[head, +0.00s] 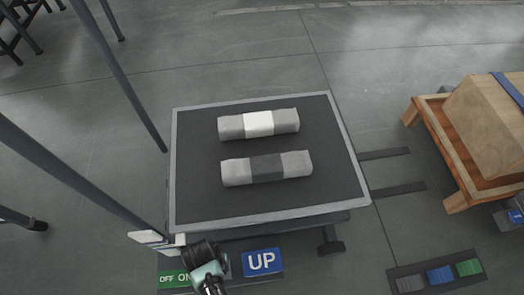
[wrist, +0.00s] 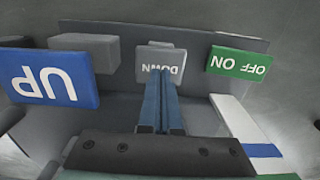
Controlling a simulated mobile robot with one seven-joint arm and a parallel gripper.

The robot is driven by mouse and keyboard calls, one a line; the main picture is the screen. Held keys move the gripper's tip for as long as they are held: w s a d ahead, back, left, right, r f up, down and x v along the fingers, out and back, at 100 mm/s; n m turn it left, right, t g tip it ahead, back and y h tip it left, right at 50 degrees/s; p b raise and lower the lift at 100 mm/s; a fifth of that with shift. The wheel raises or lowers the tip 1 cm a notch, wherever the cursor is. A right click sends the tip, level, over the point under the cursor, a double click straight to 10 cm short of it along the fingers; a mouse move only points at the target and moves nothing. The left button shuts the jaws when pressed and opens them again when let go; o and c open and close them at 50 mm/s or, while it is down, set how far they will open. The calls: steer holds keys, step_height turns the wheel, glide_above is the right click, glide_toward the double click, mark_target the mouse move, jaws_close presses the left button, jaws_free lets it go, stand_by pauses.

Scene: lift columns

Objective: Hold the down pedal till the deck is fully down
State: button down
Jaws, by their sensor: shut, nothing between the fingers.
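The deck (head: 198,150) is a dark platform with a light grey rim in the head view; its height above the floor is hard to judge. In the wrist view the grey DOWN pedal (wrist: 154,55) is in the middle of the pedal panel. My gripper (wrist: 161,75) is shut and empty, its blue fingers pointing at the DOWN pedal and overlapping its lower edge. I cannot tell whether they press it. In the head view my gripper hides the DOWN pedal. The blue UP sign (head: 262,262) is right of my gripper; it also shows in the wrist view (wrist: 48,78).
Two wrapped bars, one with a white band (head: 258,124) and one with a dark band (head: 267,168), lie on the deck. The green OFF/ON plate (wrist: 238,62) is beside the DOWN pedal. A wooden pallet with a box (head: 490,120) stands at right. Dark posts stand at left.

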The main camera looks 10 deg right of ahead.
steer(key=shift+f, duration=0.1)
steer(key=shift+f+b, duration=1.1)
steer(key=shift+f, duration=0.3)
steer(key=shift+r, duration=0.1)
stand_by(3.4)
step_height(320, 180, up, 3)
steer(key=p, duration=0.4)
stand_by(0.3)
